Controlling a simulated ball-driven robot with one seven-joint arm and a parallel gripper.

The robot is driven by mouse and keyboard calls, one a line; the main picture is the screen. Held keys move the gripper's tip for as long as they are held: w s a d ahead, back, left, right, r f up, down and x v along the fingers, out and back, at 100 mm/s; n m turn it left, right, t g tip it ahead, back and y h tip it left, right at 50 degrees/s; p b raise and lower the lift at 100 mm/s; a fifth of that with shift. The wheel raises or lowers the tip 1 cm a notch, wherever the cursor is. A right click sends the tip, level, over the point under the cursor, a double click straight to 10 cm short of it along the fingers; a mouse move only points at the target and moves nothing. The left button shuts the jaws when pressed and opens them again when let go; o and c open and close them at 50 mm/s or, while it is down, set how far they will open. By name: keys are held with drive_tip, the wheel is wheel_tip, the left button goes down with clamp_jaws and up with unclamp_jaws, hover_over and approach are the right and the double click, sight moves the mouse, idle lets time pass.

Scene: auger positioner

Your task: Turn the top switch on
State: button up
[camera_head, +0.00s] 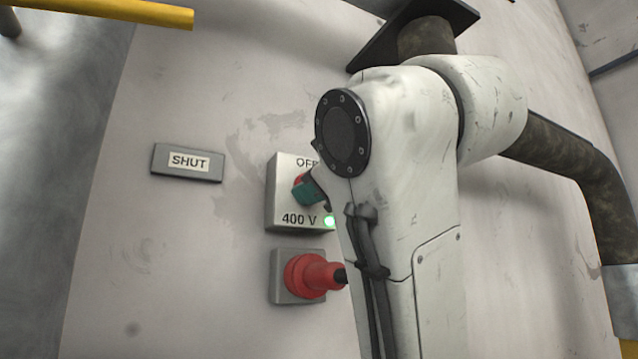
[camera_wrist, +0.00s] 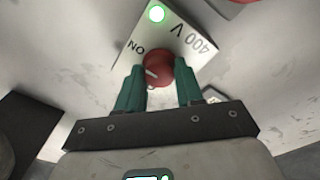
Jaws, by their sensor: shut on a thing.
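The top switch is a grey box (camera_head: 285,205) on the wall, marked OFF at its top edge and 400 V below, with a green light (camera_head: 330,221) glowing at its lower right. The wrist view shows its red knob (camera_wrist: 158,70), an ON mark and the green light (camera_wrist: 157,13). My gripper (camera_wrist: 158,78) is shut on the red knob, one teal finger on each side. A pale mark shows on the knob's left in that view; I cannot tell which label it points to. In the head view my gripper (camera_head: 309,191) and arm hide most of the knob and the box's right side.
A red plug (camera_head: 312,276) sits in a grey socket (camera_head: 285,290) just below the switch box. A SHUT sign (camera_head: 188,162) is on the wall to the left. A yellow bar (camera_head: 120,11) crosses the top left. The wall between the sign and the box is clear.

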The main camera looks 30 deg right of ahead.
idle(0.5)
drive_tip(key=o, duration=1)
drive_tip(key=s+b, duration=0.1)
drive_tip(key=s, duration=0.2)
drive_tip(key=s+b, duration=0.2)
drive_tip(key=s, duration=0.2)
drive_tip(key=s+b, duration=0.2)
drive_tip(key=s, duration=0.1)
drive_tip(key=shift+s+f, duration=0.3)
drive_tip(key=shift+s, duration=0.05)
